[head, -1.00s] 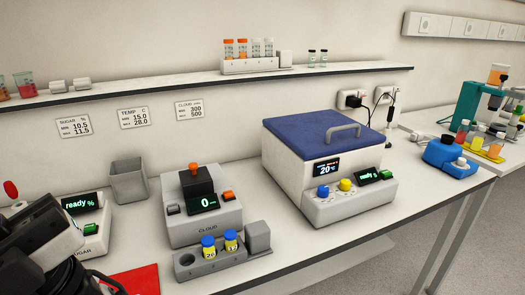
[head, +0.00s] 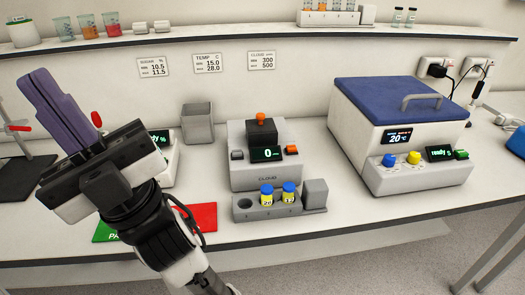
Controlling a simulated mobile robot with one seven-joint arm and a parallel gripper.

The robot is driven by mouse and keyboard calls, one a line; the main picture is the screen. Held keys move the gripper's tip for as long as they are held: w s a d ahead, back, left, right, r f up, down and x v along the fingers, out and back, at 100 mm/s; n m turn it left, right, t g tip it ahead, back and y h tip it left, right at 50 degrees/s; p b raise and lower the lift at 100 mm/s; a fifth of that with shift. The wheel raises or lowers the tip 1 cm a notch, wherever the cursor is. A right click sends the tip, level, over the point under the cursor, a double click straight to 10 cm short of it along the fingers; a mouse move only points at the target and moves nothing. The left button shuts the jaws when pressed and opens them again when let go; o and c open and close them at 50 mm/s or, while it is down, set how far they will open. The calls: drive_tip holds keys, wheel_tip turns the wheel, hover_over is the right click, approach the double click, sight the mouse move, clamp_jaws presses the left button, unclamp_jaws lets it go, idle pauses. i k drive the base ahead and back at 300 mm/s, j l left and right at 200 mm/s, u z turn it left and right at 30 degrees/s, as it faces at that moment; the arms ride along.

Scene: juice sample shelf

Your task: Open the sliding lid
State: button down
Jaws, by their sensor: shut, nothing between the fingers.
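The blue lid (head: 385,100) with a grey bar handle (head: 421,101) lies flat on top of the white bath unit (head: 352,138) at the right. It covers the top of the unit, so the inside is hidden. The unit's displays read 20 °C and "ready". My gripper (head: 42,82) is at the far left, its purple fingers shut and pointing up and left. It is empty and well apart from the lid, with the cloud meter between them.
The cloud meter (head: 257,179) has a black cap with an orange knob. A grey rack (head: 305,210) with two yellow, blue-capped vials stands before it. A grey bin (head: 198,124) stands behind. Red (head: 203,216) and green pads lie near the front edge. A wall shelf (head: 215,33) runs above.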

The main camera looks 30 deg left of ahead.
sight(261, 125)
drive_tip(key=l+u, duration=0.4)
drive_tip(key=k+l+u, duration=0.15)
drive_tip(key=l+u, duration=0.2)
drive_tip(key=k+l+u, duration=0.1)
drive_tip(key=l+u, duration=0.3)
drive_tip(key=i, duration=0.45)
